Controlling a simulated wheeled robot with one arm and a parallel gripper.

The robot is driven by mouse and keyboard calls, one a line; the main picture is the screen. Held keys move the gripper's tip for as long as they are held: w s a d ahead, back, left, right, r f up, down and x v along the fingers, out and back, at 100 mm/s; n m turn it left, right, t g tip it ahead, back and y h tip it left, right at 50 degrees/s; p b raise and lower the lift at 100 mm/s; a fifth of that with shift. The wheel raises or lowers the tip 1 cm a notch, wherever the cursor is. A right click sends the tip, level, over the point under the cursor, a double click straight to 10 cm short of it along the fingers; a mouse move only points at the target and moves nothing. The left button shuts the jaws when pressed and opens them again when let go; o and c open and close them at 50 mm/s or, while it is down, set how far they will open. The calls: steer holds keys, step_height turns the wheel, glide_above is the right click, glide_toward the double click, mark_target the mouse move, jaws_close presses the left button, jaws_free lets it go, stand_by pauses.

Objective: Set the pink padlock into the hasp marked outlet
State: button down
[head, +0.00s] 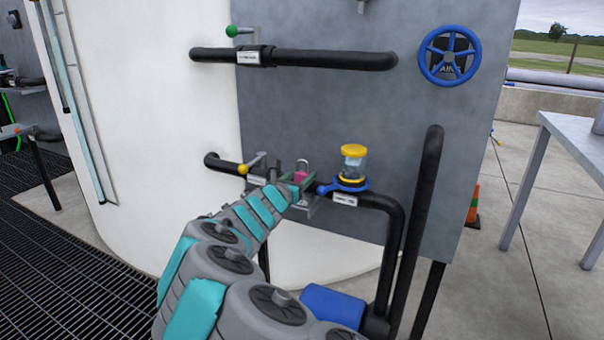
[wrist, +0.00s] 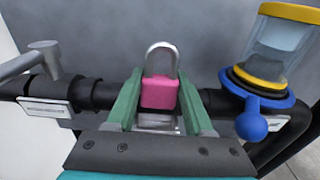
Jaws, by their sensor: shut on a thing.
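The pink padlock (head: 300,176) is upright with its silver shackle on top. It also shows in the middle of the wrist view (wrist: 158,93). My gripper (head: 297,184) is shut on it, with a green finger on each side of the pink body in the wrist view (wrist: 158,106). The padlock is in front of the lower black pipe. A pale metal piece (wrist: 157,122) shows below the padlock between the fingers; I cannot tell whether they touch. I cannot make out the hasp marked outlet, and the small labels near the lower pipe are not readable.
A yellow-handled valve (head: 252,164) is left of my gripper. A sight glass with yellow cap (head: 352,163) and blue collar is close on the right. Above are a green-knobbed valve (head: 236,31) and a blue handwheel (head: 449,56). A grey panel (head: 330,110) stands behind.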

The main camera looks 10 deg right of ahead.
steer(key=shift+f+b, duration=0.95)
steer(key=shift+f, duration=1.2)
steer(key=shift+c, duration=1)
jaws_free()
steer(key=v, duration=0.7)
steer(key=shift+s+a, duration=0.25)
steer(key=shift+s, duration=0.1)
